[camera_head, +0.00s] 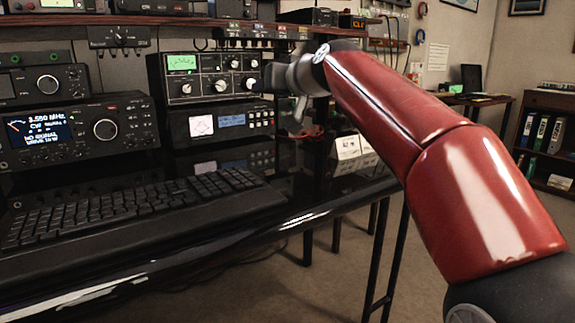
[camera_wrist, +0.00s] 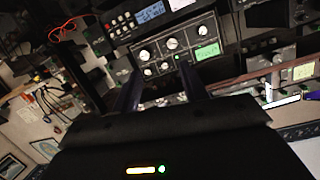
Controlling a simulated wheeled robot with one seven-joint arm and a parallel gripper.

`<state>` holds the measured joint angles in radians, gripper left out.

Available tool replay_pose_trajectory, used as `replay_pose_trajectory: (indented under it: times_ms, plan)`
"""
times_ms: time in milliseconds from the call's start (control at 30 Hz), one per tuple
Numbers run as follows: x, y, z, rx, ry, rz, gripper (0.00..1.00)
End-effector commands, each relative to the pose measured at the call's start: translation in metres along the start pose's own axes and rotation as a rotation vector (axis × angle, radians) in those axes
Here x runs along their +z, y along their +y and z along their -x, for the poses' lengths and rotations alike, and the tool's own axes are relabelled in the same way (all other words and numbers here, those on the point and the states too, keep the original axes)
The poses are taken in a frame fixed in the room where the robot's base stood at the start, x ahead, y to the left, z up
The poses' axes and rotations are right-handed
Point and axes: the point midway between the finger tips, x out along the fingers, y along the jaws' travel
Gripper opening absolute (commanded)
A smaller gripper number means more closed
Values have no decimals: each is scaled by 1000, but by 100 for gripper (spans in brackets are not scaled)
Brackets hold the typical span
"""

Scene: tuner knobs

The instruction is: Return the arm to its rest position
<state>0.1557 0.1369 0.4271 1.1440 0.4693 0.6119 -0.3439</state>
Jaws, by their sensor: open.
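My red arm reaches from the lower right of the head view toward the tuner (camera_head: 212,86), a dark box with a lit green meter and several pale knobs. The tuner also shows, turned over, in the upper middle of the wrist view (camera_wrist: 163,57). My gripper (camera_wrist: 160,73) is open, its two dark fingers apart and pointing at the tuner's front panel. I see nothing held between them. In the head view the gripper is dark and close to the tuner's right side; whether it touches a knob I cannot tell.
A radio (camera_head: 80,128) and a keyboard (camera_head: 130,207) are left of the arm on the dark desk (camera_head: 300,218). A unit with a blue display (camera_head: 220,122) sits below the tuner. A shelf (camera_head: 130,19) with more equipment is above. Open floor (camera_head: 335,285) lies in front of the desk.

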Motion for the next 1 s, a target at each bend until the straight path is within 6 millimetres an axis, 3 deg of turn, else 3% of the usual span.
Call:
replay_pose_trajectory:
  times_ms: [167,267,367,600,700,833,1000]
  plan:
    - [35,-7,32,78,-132,27,43]
    - [67,-5,63,145,-229,32,43]
    - [110,4,109,234,-345,21,43]
    - [234,28,235,425,-599,-76,43]
    - [280,32,276,472,-677,-124,43]
    - [324,33,309,506,-745,-165,43]
    - [347,33,323,520,-779,-187,43]
